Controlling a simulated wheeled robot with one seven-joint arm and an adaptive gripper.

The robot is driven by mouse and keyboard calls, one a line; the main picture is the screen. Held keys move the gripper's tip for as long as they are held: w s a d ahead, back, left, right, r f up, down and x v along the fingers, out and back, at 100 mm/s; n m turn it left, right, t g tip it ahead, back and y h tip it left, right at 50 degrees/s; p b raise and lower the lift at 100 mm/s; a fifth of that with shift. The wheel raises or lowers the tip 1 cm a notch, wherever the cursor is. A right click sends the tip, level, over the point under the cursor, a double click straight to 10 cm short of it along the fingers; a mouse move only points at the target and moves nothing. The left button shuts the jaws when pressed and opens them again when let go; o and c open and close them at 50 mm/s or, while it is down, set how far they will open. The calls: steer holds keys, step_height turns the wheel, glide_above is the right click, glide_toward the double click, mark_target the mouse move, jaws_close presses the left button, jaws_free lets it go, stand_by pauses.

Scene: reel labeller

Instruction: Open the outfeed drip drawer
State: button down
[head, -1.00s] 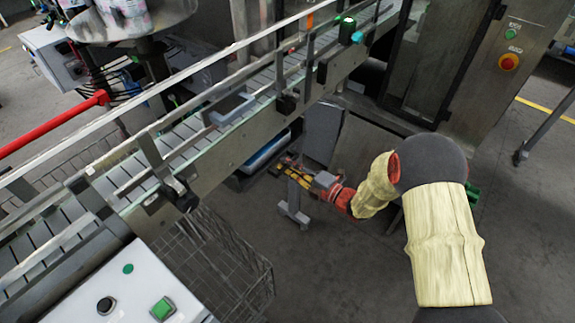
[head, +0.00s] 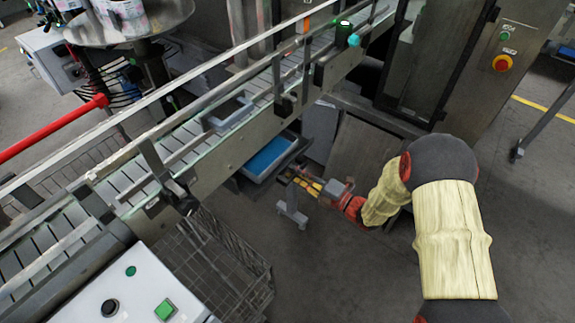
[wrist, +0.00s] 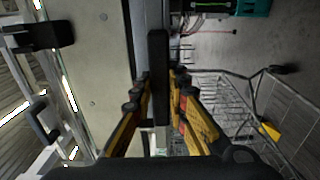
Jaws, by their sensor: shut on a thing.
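The drip drawer (head: 248,177) is a grey tray with a blue inside (head: 270,154), below the conveyor. It stands partly pulled out, with its back part hidden under the conveyor side. My gripper (head: 288,177), with yellow and black fingers, is at the drawer's front, low beside the conveyor. In the wrist view my gripper (wrist: 158,86) is shut on a dark upright bar, the drawer's handle (wrist: 158,50). The grip itself is small and partly hidden in the head view.
The conveyor (head: 245,140) with rails runs above the drawer. A wire basket (head: 215,255) stands to the lower left of my gripper, and a grey stand (head: 292,205) shows close below it. A machine cabinet (head: 490,85) is at the right. Open floor (head: 350,275) lies in front.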

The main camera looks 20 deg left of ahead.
steer(key=p+v, duration=0.5)
steer(key=v, duration=1)
steer(key=shift+s+d, duration=0.15)
steer(key=shift+d, duration=0.1)
steer(key=shift+f, duration=0.15)
steer(key=c, duration=1.7)
jaws_free()
steer(key=v, duration=1.2)
